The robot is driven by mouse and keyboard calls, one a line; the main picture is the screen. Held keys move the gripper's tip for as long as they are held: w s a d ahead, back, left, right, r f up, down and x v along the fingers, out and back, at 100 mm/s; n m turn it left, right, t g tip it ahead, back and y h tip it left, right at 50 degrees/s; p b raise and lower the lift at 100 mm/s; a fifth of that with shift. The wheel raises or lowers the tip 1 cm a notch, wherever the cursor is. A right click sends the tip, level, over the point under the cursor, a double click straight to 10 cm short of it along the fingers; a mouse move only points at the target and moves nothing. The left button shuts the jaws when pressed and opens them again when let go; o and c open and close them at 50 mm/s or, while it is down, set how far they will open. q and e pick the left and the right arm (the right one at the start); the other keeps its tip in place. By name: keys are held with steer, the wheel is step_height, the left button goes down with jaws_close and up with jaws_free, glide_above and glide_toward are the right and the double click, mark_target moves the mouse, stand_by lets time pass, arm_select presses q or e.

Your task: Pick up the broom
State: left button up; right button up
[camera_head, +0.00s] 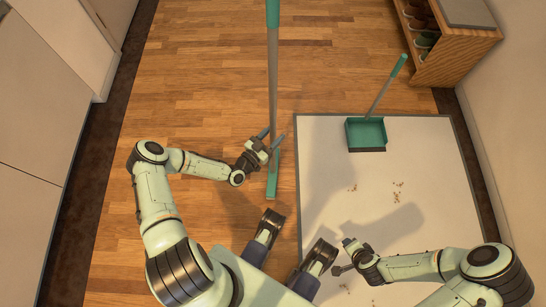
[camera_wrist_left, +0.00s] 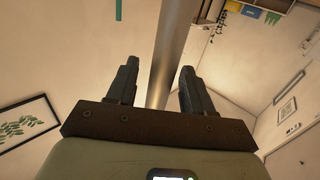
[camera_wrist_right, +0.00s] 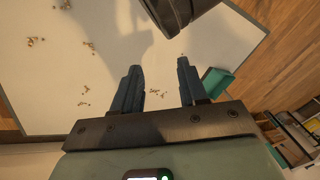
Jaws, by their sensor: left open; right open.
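The broom (camera_head: 273,85) stands upright on the floor, with a grey pole, a teal top end and a teal head (camera_head: 272,185) at the bottom. My left gripper (camera_head: 272,138) is open at the lower part of the pole. In the left wrist view the pole (camera_wrist_left: 167,60) passes between the spread fingers (camera_wrist_left: 155,85), apart from both as far as I can tell. My right gripper (camera_head: 340,256) is open and empty above the mat; its fingers (camera_wrist_right: 158,78) show apart in the right wrist view.
A teal dustpan (camera_head: 366,133) with a long handle stands on the pale, grey-edged mat (camera_head: 325,150). Several small crumb piles (camera_head: 397,190) lie on the mat. A wooden shelf (camera_head: 455,55) with shoes stands at the back right. Cabinets (camera_head: 40,110) line the left. Wooden floor between is clear.

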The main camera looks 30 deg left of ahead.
arm_select(q)
jaws_close()
steer(key=shift+r, duration=0.1)
